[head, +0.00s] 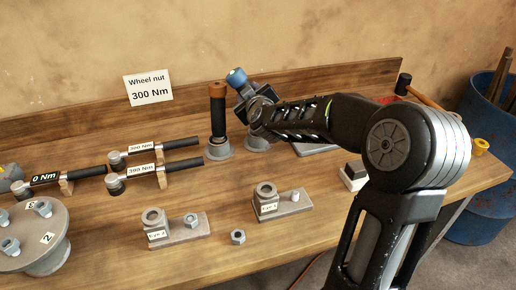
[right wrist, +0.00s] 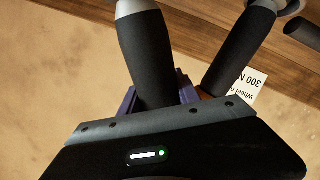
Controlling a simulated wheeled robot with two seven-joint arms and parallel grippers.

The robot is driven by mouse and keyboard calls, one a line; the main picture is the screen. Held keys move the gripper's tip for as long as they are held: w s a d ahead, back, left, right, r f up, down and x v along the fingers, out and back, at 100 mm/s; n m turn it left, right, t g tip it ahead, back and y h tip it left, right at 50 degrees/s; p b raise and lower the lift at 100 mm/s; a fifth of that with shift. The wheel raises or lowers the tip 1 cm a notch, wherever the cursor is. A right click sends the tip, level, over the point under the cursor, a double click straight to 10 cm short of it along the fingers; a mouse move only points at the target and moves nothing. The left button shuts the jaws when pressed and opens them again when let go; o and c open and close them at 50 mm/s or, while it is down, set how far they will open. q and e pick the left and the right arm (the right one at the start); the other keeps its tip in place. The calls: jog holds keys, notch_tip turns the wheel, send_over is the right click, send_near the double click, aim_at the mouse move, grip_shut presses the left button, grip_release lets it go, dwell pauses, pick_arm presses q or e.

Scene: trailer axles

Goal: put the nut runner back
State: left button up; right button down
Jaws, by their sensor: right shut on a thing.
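A nut runner with a blue cap (head: 236,77) is held in my right gripper (head: 246,94), its top leaning left in the head view. In the right wrist view its dark body (right wrist: 147,55) runs between the fingers (right wrist: 160,96), with a light grey part at its far end. A grey stand (head: 257,143) is on the bench below the gripper. My gripper hides most of the tool, so I cannot tell whether its lower end sits in that stand. A second dark tool with a brown cap (head: 217,115) stands upright in another grey stand (head: 218,150). My left gripper is out of view.
A "Wheel nut 300 Nm" card (head: 149,88) leans at the back. Torque wrenches (head: 180,144) lie on wooden rests at left. Eye plates (head: 281,203), a loose nut (head: 238,237) and a hub (head: 40,240) are in front. A hammer (head: 420,92) lies behind my arm.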

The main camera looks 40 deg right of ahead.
jog(key=w+d+r+m+t+h, duration=0.1)
jog(key=w+d+r+m+h, duration=0.1)
jog(key=r+m, duration=0.6)
jog(key=shift+d+r+h, duration=0.8)
jog(key=shift+d+r, duration=0.3)
jog(key=shift+d, duration=0.15)
notch_tip(320, 180, down, 6)
jog(key=shift+f+b, duration=0.15)
jog(key=shift+b, duration=0.2)
